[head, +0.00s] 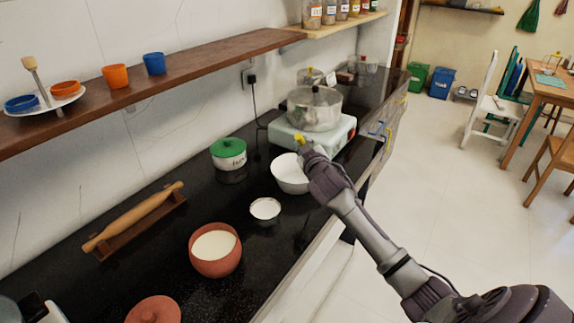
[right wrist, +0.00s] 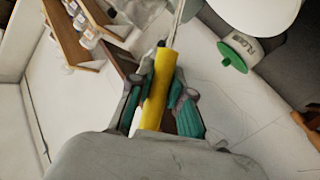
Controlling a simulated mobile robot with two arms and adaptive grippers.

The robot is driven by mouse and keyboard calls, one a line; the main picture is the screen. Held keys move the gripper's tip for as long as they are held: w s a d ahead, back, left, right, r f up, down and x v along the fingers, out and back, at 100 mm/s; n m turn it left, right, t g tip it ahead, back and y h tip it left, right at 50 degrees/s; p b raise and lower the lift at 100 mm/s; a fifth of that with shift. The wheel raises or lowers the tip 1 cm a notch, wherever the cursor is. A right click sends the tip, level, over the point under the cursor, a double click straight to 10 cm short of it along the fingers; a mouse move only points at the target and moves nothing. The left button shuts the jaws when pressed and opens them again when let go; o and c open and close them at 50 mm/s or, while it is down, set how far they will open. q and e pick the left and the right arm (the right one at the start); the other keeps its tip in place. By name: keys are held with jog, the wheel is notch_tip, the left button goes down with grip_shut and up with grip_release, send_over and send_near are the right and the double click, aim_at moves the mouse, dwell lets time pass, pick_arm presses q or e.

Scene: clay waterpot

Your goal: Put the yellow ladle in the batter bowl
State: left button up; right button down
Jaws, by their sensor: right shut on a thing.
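My right gripper (head: 308,153) is shut on the yellow ladle (head: 300,138); only a bit of its yellow handle shows in the head view. In the right wrist view the yellow handle (right wrist: 156,88) lies between the teal fingers of my right gripper (right wrist: 166,82), and a thin metal shaft runs up out of the picture. A white bowl (head: 289,178), likely the batter bowl, stands on the black counter just below the gripper. A large white round shape (right wrist: 255,12) at the top of the wrist view seems to be this bowl. The ladle's scoop is hidden. My left gripper is out of view.
A green-lidded flour pot (head: 228,152), a small white bowl (head: 265,209) and a clay pot with white contents (head: 226,264) stand nearby on the counter. A stove (head: 340,135) with a metal pot (head: 316,110) is just behind. A rolling pin (head: 135,217) lies left.

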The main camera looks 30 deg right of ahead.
jog(key=w+a+f, duration=0.1)
jog(key=f, duration=0.1)
jog(key=w+a+f, duration=0.1)
jog(key=w+f, duration=0.1)
jog(key=f, duration=0.1)
jog(key=w+a+f, duration=0.1)
jog(key=a+f, duration=0.1)
jog(key=shift+w+f, duration=0.15)
jog(key=shift+w, duration=0.1)
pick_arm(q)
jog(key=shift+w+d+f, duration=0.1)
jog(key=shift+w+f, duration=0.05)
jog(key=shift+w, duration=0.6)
pick_arm(e)
jog(key=shift+f, duration=0.1)
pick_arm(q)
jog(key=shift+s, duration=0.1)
pick_arm(e)
jog(key=shift+f+b, duration=0.25)
jog(key=shift+b, duration=0.15)
jog(key=c, duration=1.1)
grip_release()
jog(key=shift+r, duration=0.1)
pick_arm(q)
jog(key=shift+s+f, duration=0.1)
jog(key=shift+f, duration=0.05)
